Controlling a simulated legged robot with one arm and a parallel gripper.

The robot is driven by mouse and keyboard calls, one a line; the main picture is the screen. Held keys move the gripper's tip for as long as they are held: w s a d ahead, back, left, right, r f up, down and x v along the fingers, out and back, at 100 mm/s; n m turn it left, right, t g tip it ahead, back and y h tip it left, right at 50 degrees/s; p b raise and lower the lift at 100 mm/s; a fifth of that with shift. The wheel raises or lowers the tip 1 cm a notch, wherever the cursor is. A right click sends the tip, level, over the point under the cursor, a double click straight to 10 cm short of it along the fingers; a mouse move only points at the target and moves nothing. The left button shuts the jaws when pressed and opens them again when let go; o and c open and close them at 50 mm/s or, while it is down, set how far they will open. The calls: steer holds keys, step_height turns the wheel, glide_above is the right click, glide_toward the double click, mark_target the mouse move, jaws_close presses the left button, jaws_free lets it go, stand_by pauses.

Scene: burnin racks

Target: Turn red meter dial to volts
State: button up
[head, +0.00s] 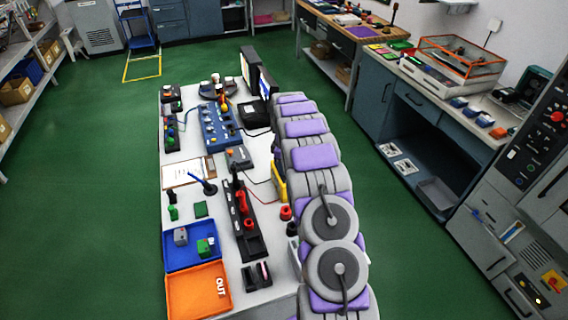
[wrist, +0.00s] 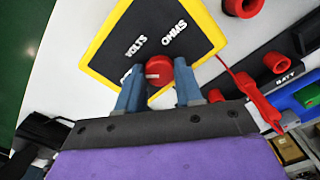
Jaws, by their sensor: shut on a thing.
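The meter is a black panel (wrist: 163,22) with a yellow frame, and it carries the white words VOLTS and OHMS plus a third label mostly hidden by my left finger. The red dial (wrist: 157,77) sits near the panel's edge, between the two blue-grey fingers of my gripper (wrist: 158,68), which is shut on it. A pale mark shows on the dial; its exact heading is hard to tell. In the head view only a yellow strip of the meter (head: 280,183) shows beside my arm, and my gripper is hidden.
A red probe (wrist: 257,95) on a red lead lies right of the meter, near red cups and a black holder marked BATY (wrist: 283,72). In the head view, the white bench also holds a blue tray (head: 178,259), an orange OUT tray (head: 183,296) and a black rack (head: 246,238).

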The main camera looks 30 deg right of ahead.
steer(key=m+p, duration=0.1)
steer(key=m, duration=0.1)
steer(key=m+p, duration=0.1)
steer(key=m, duration=0.1)
steer(key=shift+w+r+m, duration=0.15)
steer(key=shift+r+m, duration=0.05)
steer(key=shift+m, duration=0.1)
steer(key=m+p, duration=0.1)
steer(key=m, duration=0.3)
steer(key=shift+m+p, duration=0.3)
steer(key=shift+p, duration=0.1)
steer(key=o, duration=1)
steer(key=shift+d+f, duration=0.1)
steer(key=shift+f, duration=0.1)
steer(key=shift+o, duration=0.2)
step_height(320, 180, up, 17)
steer(key=p, duration=0.1)
steer(key=shift+r, duration=0.15)
